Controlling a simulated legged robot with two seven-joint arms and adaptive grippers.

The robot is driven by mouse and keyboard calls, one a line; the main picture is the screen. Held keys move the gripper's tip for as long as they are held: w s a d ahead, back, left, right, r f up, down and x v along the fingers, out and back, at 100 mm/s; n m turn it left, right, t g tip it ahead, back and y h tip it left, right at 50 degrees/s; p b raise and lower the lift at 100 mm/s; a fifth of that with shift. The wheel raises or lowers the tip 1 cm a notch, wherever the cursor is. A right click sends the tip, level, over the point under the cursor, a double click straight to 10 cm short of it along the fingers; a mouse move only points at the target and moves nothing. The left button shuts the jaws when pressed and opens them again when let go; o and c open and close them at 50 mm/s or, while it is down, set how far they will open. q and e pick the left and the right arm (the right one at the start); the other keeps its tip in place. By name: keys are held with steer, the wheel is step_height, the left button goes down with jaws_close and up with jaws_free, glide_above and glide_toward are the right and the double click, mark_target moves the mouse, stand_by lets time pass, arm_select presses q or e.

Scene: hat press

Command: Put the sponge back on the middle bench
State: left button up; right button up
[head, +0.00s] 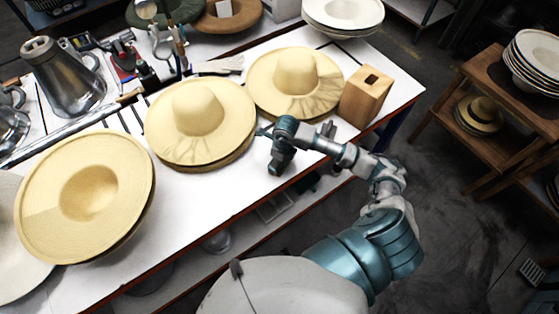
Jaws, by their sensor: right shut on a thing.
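The white-topped bench (190,195) runs diagonally across the view, from lower left to upper right. My right gripper (279,161) is over its near edge, just in front of two straw hats. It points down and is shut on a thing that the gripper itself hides. I cannot make out the sponge anywhere in this view. My left gripper is out of view.
Straw hats lie along the bench: one at left (45,220), one in the middle (165,130), one farther right (260,80). A wooden block (362,105) stands right of them. A metal jug (75,85) and tools are behind. A wooden shelf (500,140) stands at right.

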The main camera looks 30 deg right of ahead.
steer(key=shift+d, duration=0.3)
steer(key=o, duration=1)
steer(key=shift+d+f, duration=0.1)
steer(key=shift+d, duration=0.1)
steer(key=shift+o, duration=1.1)
steer(key=shift+d+f, duration=0.1)
steer(key=shift+d, duration=0.2)
steer(key=shift+a+r, duration=0.2)
steer(key=shift+a, duration=0.2)
steer(key=shift+a+r, duration=0.15)
steer(key=shift+r, duration=0.2)
step_height(320, 180, up, 11)
steer(key=shift+s+d+b, duration=0.25)
steer(key=shift+d+b, duration=0.1)
steer(key=shift+d, duration=0.1)
